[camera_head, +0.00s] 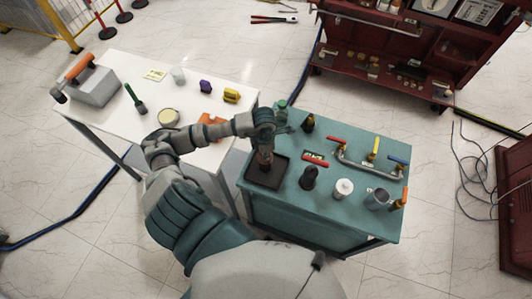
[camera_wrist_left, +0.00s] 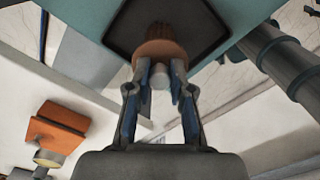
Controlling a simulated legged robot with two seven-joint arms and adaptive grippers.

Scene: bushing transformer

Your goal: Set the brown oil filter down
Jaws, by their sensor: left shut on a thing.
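The brown oil filter (camera_head: 265,160) is upright over the dark square tray (camera_head: 257,179) at the left end of the teal table. My left gripper (camera_head: 266,148) comes down from above and is shut on the filter's top. In the left wrist view, both fingers (camera_wrist_left: 160,88) close around a pale stem below the brown, rounded body of the filter (camera_wrist_left: 162,48). The tray (camera_wrist_left: 205,15) shows behind it. I cannot tell whether the filter's base touches the tray. My right gripper is in neither view.
The teal table (camera_head: 262,211) also bears a black bottle (camera_head: 309,178), a white cylinder (camera_head: 343,188), a grey cup (camera_head: 377,199) and a pipe with coloured handles (camera_head: 367,164). A white table (camera_head: 140,83) adjoins on the left, with a grey toolbox (camera_head: 95,87).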

